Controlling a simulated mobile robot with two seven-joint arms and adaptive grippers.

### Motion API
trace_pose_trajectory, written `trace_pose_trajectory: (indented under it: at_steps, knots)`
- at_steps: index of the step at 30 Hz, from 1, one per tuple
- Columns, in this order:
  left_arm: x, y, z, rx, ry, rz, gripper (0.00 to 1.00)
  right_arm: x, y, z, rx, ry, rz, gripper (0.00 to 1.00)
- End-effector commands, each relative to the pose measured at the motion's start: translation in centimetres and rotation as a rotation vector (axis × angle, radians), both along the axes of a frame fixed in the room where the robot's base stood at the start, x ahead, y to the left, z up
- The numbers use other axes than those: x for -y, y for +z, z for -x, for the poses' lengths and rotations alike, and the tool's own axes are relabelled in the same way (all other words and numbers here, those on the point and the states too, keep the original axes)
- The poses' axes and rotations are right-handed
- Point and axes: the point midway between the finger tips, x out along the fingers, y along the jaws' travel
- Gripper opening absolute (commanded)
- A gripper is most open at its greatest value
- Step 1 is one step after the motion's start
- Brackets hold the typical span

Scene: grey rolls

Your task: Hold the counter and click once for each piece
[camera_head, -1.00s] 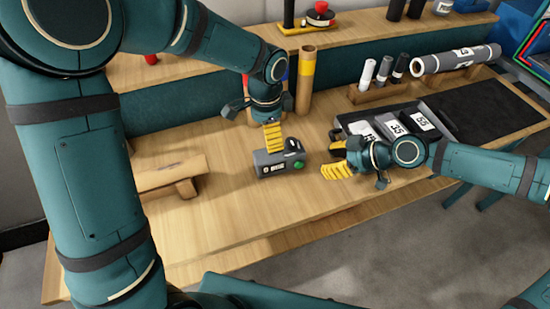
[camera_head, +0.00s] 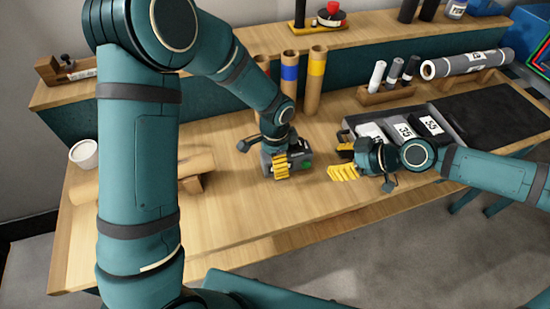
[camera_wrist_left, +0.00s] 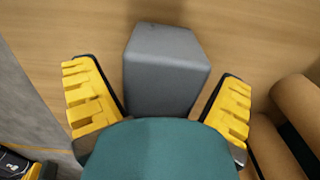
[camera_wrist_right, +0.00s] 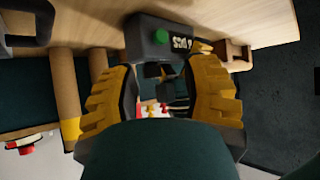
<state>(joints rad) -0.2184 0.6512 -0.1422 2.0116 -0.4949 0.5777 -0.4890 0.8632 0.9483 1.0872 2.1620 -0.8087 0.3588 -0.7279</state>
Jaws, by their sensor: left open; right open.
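The counter (camera_head: 304,162) is a small grey box with a green button, standing on the wooden table. My left gripper (camera_head: 281,165) is low at it, yellow fingers open. In the left wrist view the grey body of the counter (camera_wrist_left: 164,70) lies between the two spread fingers, with gaps showing and no clear grip. My right gripper (camera_head: 342,161) is open and empty, to the right of the counter. The right wrist view shows the counter's green button (camera_wrist_right: 160,36) beyond the open fingers.
Three cardboard tubes (camera_head: 316,80) with coloured bands stand behind the counter. A wooden stand (camera_head: 389,94) with small rolls and a large grey roll (camera_head: 468,63) are at the back right. A dark mat (camera_head: 500,105) lies right. The front table strip is clear.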

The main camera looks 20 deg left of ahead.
Motion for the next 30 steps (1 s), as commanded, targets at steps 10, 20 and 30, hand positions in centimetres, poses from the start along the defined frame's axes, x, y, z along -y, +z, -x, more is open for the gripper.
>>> trace_pose_trajectory:
  at_steps: [10,20,30]
  knots:
    - [0.02,0.04,0.00,0.000,0.000,0.000,0.16,0.00,0.00,0.00,0.000,0.000,0.000,0.46]
    - [0.03,0.07,-0.02,0.001,0.000,0.001,0.16,0.00,0.00,0.00,0.000,0.000,0.000,0.00]
    - [0.04,0.08,-0.03,0.001,0.000,0.000,0.16,0.00,0.00,0.00,0.000,0.000,0.000,0.00]
